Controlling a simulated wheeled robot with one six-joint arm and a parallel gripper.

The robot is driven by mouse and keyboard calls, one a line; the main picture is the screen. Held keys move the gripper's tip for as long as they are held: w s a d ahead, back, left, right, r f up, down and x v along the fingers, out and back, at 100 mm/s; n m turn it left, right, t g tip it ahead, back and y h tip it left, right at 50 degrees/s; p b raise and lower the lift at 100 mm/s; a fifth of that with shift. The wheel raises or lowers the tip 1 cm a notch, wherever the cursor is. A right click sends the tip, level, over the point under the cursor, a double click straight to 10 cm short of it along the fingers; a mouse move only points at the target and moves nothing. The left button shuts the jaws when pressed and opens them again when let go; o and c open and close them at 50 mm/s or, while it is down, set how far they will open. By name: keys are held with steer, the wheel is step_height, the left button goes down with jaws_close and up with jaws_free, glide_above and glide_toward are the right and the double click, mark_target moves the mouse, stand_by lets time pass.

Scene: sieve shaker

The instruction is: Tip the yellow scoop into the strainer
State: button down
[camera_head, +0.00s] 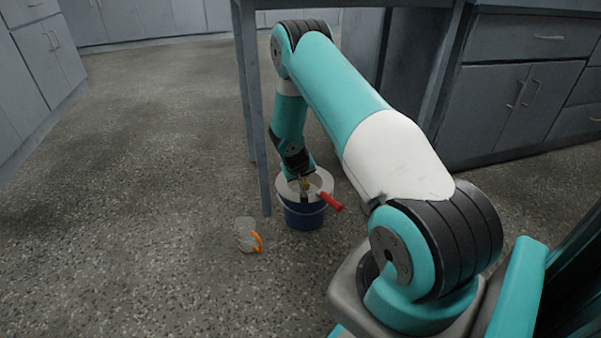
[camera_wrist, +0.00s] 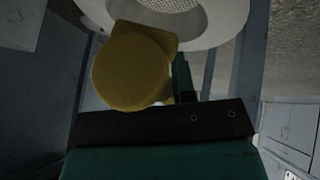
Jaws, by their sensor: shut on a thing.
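The yellow scoop (camera_wrist: 130,70) is large in the wrist view, its rounded side toward the camera. In the head view only a small yellow patch of it (camera_head: 305,183) shows below my gripper (camera_head: 299,172). My gripper is shut on the scoop; the grip itself is mostly hidden. The strainer has a wide white rim (camera_head: 318,180) and lies on top of a blue bucket (camera_head: 304,217). Its rim (camera_wrist: 228,22) and grey mesh (camera_wrist: 172,5) show behind the scoop in the wrist view. The scoop's contents cannot be seen.
A red handle (camera_head: 331,202) sticks out over the bucket's right side. A clear jug with an orange handle (camera_head: 247,232) stands on the floor left of the bucket. The floor to the left is clear.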

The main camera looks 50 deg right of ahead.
steer(key=f+m+t+y+b, duration=0.1)
steer(key=t+y, duration=0.1)
steer(key=y, duration=0.1)
steer(key=shift+f+m+b, duration=0.2)
steer(key=shift+m+b, duration=0.1)
steer(key=m+t+y+b, duration=0.1)
steer(key=t+y+b, duration=0.1)
steer(key=y+b, duration=0.1)
steer(key=shift+w+a, duration=0.1)
steer(key=shift+m+t+y+b, duration=0.3)
steer(key=shift+t+y+b, duration=0.4)
steer(key=shift+b, duration=0.45)
steer(key=m+t+y+b, duration=0.1)
steer(key=t+y+b, duration=0.2)
steer(key=m+t+y+b, duration=0.1)
steer(key=shift+s+d+r+m+b, duration=0.1)
steer(key=shift+s+d+m+b, duration=0.2)
steer(key=shift+b, duration=0.1)
steer(key=shift+d+r+m+t+y+b, duration=0.15)
steer(key=shift+r+m+t+y+b, duration=0.35)
steer(key=shift+t+y+b, duration=0.3)
